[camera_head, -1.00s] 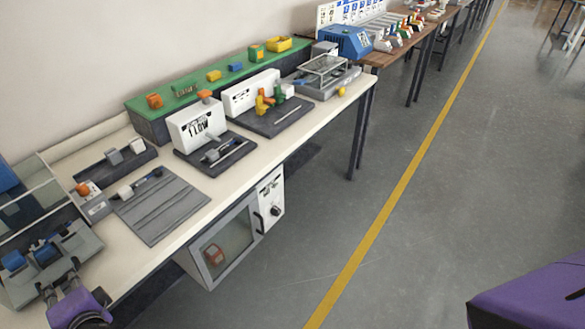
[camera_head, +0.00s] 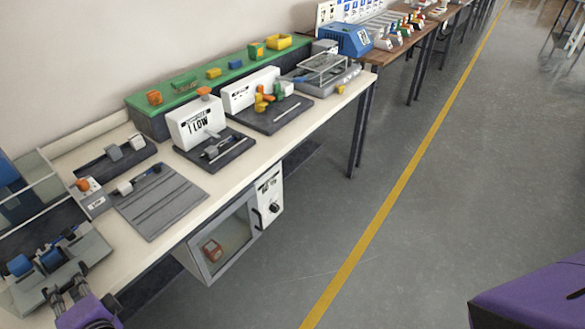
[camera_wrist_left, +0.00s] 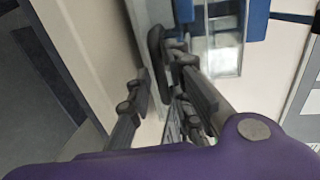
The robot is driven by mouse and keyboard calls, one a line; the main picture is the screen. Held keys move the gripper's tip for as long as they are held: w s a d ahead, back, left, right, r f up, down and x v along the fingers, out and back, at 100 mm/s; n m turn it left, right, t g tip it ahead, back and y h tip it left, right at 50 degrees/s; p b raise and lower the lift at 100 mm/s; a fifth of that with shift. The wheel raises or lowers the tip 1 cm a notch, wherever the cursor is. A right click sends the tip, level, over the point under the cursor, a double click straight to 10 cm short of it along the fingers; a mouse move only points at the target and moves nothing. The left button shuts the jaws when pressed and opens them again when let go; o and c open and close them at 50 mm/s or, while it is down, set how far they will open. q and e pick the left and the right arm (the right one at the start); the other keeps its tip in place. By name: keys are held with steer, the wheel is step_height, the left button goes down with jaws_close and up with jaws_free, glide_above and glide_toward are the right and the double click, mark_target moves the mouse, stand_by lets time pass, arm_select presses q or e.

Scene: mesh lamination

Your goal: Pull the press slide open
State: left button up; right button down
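The press slide (camera_head: 92,251) is a grey plate at the lower left in the head view, with blue fittings (camera_head: 50,258) on it. It sticks out from the clear-walled press (camera_head: 33,200) at the table's left end. My left gripper (camera_head: 66,287) is at the slide's front edge. The exact contact is partly hidden. My right gripper is not in view.
A grey ridged mat (camera_head: 165,208) lies right of the press on the white table (camera_head: 225,184). A small box with an orange knob (camera_head: 83,185) stands between them. A cabinet (camera_head: 222,247) hangs below the table. The floor (camera_head: 440,210) to the right is clear.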

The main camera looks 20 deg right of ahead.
mark_target(49, 269)
arm_select(q)
steer(key=shift+o, duration=0.4)
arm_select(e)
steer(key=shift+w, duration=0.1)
arm_select(q)
steer(key=shift+r, duration=0.4)
steer(key=o, duration=0.6)
steer(key=r, duration=0.5)
steer(key=w+r, duration=0.1)
steer(key=r, duration=0.1)
steer(key=shift+a+r, duration=0.2)
steer(key=shift+r, duration=0.15)
steer(key=shift+c, duration=0.2)
steer(key=shift+s+d+r, duration=0.15)
steer(key=shift+s+r, duration=0.15)
steer(key=shift+r, duration=0.25)
steer(key=shift+s+d+r, duration=0.1)
steer(key=shift+s+r, duration=0.2)
steer(key=shift+r, duration=0.25)
steer(key=c, duration=0.6)
steer(key=shift+o, duration=0.2)
steer(key=shift+w+a+f, duration=0.1)
steer(key=shift+w+f, duration=0.05)
steer(key=shift+f, duration=0.1)
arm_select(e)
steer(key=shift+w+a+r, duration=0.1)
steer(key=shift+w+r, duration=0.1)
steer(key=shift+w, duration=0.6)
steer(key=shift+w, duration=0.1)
